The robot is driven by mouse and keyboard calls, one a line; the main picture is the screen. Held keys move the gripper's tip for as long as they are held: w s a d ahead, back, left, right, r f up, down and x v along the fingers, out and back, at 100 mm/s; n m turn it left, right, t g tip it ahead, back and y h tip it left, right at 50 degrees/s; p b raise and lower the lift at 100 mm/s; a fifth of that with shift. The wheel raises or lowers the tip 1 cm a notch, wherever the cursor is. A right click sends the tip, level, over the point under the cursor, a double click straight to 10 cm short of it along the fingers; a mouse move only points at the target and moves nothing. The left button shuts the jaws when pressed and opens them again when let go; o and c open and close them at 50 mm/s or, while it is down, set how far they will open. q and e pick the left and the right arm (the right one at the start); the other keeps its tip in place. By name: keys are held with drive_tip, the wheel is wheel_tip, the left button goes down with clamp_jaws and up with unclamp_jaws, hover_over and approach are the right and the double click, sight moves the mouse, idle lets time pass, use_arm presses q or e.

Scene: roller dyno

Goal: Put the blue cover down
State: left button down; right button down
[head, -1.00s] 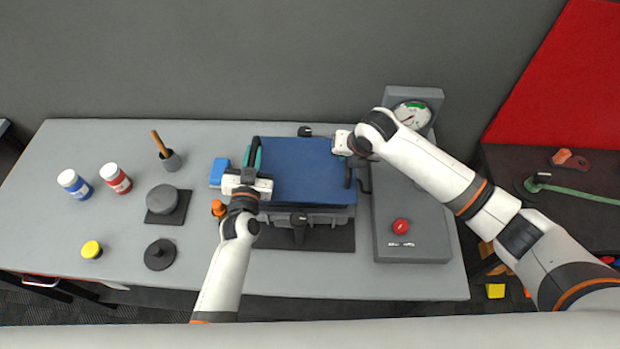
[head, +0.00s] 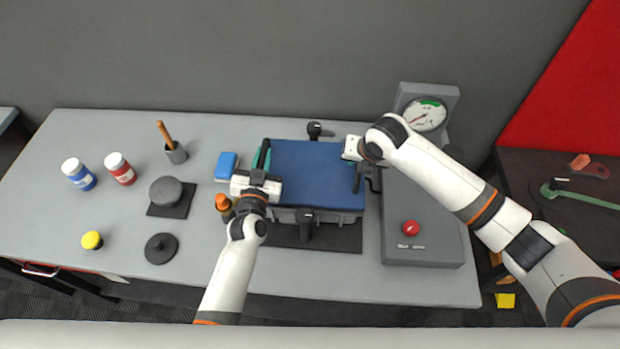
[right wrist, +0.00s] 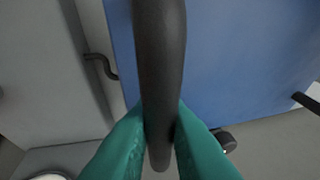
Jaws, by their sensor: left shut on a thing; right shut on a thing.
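The blue cover (head: 312,175) lies level over the grey dyno housing (head: 290,215) at the middle of the table. It has a black bar handle on each side. My left gripper (head: 262,165) is shut on the left handle (head: 264,152). My right gripper (head: 357,160) is shut on the right handle (head: 357,180). In the right wrist view its teal fingers (right wrist: 160,130) close around the black handle (right wrist: 160,60), with the blue cover (right wrist: 230,60) behind. I cannot tell whether the cover touches the housing.
Black clamps stand at the housing's front (head: 307,222) and back (head: 315,131). A grey console (head: 424,252) with a red button and a dial gauge (head: 423,115) is on the right. A blue block (head: 227,166) and orange-topped bottle (head: 223,203) stand close on the left.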

use_arm(q)
drive_tip(key=shift+a+f+b, duration=0.1)
drive_tip(key=shift+f+b, duration=0.4)
drive_tip(key=shift+f, duration=0.2)
use_arm(e)
drive_tip(key=shift+w+d+f, duration=0.1)
drive_tip(key=shift+w+f, duration=0.1)
drive_tip(key=shift+f, duration=0.35)
use_arm(q)
drive_tip(key=c, duration=1.7)
unclamp_jaws()
drive_tip(key=shift+f, duration=0.1)
drive_tip(key=shift+c, duration=0.2)
use_arm(e)
drive_tip(key=c, duration=1.8)
unclamp_jaws()
use_arm(q)
drive_tip(key=o, duration=0.4)
drive_tip(key=shift+s, duration=0.1)
use_arm(e)
drive_tip(key=o, duration=0.4)
drive_tip(key=shift+s, duration=0.15)
use_arm(q)
drive_tip(key=shift+r, duration=0.2)
